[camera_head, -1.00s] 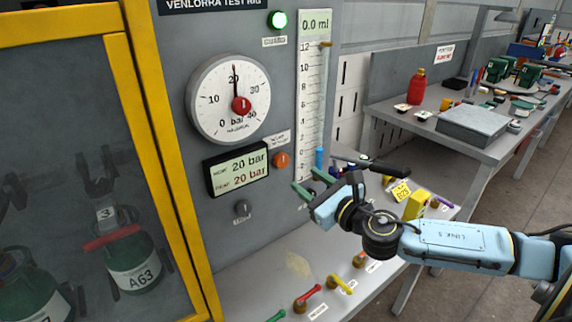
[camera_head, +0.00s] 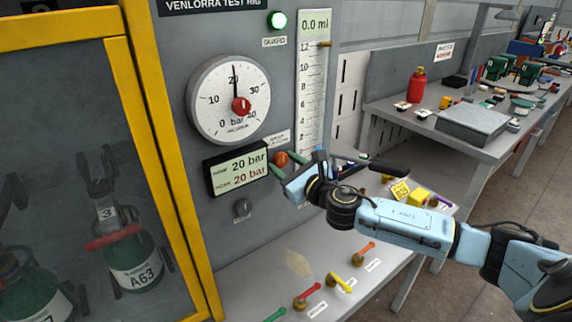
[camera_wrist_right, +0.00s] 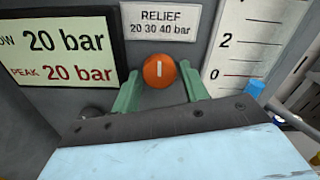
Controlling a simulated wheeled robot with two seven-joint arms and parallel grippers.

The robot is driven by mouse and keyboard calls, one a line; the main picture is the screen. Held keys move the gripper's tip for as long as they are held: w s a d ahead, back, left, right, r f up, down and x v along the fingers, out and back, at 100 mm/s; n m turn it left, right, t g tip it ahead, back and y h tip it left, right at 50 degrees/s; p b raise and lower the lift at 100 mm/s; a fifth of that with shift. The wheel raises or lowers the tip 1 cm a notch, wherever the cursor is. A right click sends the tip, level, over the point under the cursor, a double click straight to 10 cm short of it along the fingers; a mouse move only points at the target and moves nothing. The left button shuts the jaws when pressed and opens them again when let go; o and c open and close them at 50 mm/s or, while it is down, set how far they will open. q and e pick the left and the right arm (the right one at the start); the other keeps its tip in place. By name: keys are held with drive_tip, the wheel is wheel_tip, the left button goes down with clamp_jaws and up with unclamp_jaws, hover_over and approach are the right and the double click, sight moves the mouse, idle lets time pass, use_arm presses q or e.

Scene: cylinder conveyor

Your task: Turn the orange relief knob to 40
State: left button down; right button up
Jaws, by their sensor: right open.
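The orange relief knob (camera_head: 281,159) is on the grey rig panel, under a small label and right of the display (camera_head: 236,169). In the right wrist view the knob (camera_wrist_right: 158,71) shows a white mark standing upright, below the label "RELIEF 20 30 40 bar" (camera_wrist_right: 167,22). My right gripper (camera_head: 278,174) is open and empty. Its two green fingertips (camera_wrist_right: 162,86) stand to the left and right of the knob's lower part, with gaps; I cannot tell how far they are from the panel. The display reads NOW 20 bar and PEAK 20 bar. My left gripper does not show.
The dial gauge (camera_head: 228,98) points at 20. A graduated tube (camera_head: 313,85) is right of the knob, with 0.0 ml above it. A dark knob (camera_head: 242,208) is lower left. Several coloured valve handles (camera_head: 308,297) line the shelf below. A yellow-framed cabinet (camera_head: 160,160) is left.

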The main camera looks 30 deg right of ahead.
drive_tip(key=shift+c, duration=0.2)
drive_tip(key=c, duration=0.7)
drive_tip(key=shift+o, duration=0.2)
